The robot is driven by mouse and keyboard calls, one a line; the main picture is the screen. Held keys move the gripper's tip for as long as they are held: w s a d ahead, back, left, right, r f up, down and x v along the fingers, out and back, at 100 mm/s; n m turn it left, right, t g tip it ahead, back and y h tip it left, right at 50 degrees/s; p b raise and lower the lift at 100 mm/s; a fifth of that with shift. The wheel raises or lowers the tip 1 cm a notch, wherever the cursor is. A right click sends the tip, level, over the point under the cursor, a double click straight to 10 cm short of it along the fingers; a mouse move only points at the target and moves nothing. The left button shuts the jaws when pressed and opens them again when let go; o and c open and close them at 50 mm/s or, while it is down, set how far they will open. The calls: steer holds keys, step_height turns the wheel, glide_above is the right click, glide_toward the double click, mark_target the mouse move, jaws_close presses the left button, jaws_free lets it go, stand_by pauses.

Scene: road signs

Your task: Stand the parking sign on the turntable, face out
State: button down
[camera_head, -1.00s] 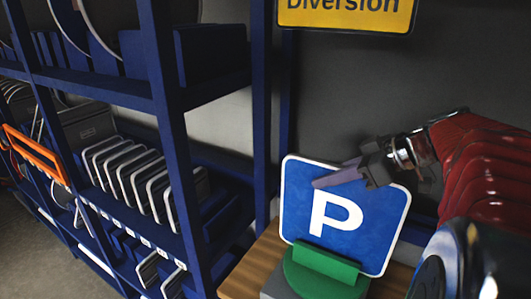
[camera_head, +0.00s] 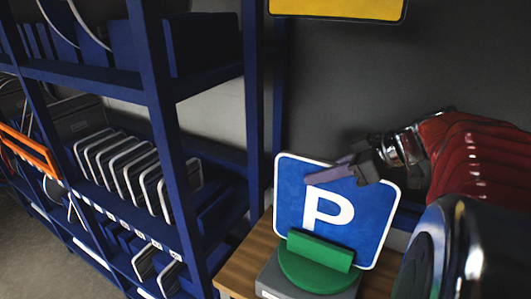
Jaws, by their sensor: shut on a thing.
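The parking sign (camera_head: 370,215) is a blue square plate with a white border and a white P. It stands nearly upright, slightly tilted in the picture, with its face toward the camera. Its lower edge is behind a green holder on the turntable (camera_head: 312,272), a green round top on a grey base; whether it rests in the slot is hidden. My gripper (camera_head: 322,175) is at the sign's upper edge, shut on the sign, with one finger across its face. The other finger is hidden behind the sign.
The turntable stands on a wooden table (camera_head: 245,262). A blue rack (camera_head: 165,110) with several white-edged plates (camera_head: 125,165) stands to the left. A yellow sign (camera_head: 340,8) hangs on the dark wall behind.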

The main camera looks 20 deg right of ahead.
steer(key=shift+f, duration=0.15)
steer(key=c, duration=1.7)
jaws_free()
steer(key=shift+f, duration=0.1)
steer(key=v, duration=1.3)
steer(key=shift+s+d+r, duration=0.15)
steer(key=shift+s+r, duration=0.1)
steer(key=shift+r, duration=0.05)
